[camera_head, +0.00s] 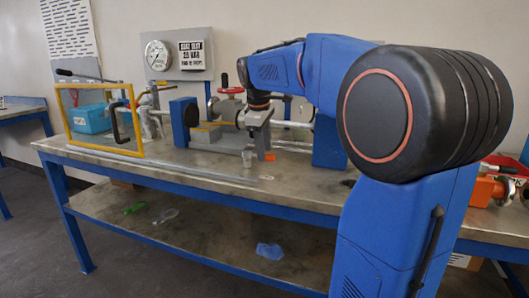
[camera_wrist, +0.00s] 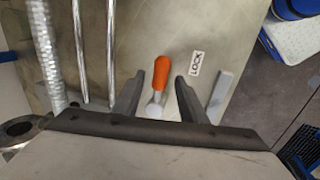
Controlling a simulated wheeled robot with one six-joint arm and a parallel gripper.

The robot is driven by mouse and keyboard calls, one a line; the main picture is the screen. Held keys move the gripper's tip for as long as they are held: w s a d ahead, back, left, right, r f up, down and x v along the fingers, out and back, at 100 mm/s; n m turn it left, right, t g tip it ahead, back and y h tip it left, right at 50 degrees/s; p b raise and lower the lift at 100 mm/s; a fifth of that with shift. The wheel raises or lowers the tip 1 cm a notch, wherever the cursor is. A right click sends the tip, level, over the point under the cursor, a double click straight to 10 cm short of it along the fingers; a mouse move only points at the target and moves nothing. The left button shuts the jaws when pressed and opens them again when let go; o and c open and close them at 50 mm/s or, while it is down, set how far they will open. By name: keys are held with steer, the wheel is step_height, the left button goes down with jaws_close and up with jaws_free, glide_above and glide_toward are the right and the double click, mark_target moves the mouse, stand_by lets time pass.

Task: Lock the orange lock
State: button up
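The orange lock shows in the wrist view as an orange handle (camera_wrist: 162,70) on a short grey shaft, flat against the bench top. In the head view its orange end (camera_head: 269,157) shows just below my gripper (camera_head: 260,146). In the wrist view my gripper (camera_wrist: 159,78) is open, with one dark finger on each side of the handle and a gap on both sides. The handle reaches past the fingertips, and its shaft runs back between the fingers. Whether the fingertips are down at handle height is hard to tell. A white LOCK label (camera_wrist: 196,63) lies right of the handle.
A flanged vessel with a red handwheel (camera_head: 231,90) and metal pipes stands behind my gripper. A grey bar (camera_wrist: 220,95) lies right of my fingers.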

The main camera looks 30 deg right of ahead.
steer(key=shift+x, duration=0.75)
steer(key=shift+c, duration=0.3)
jaws_close()
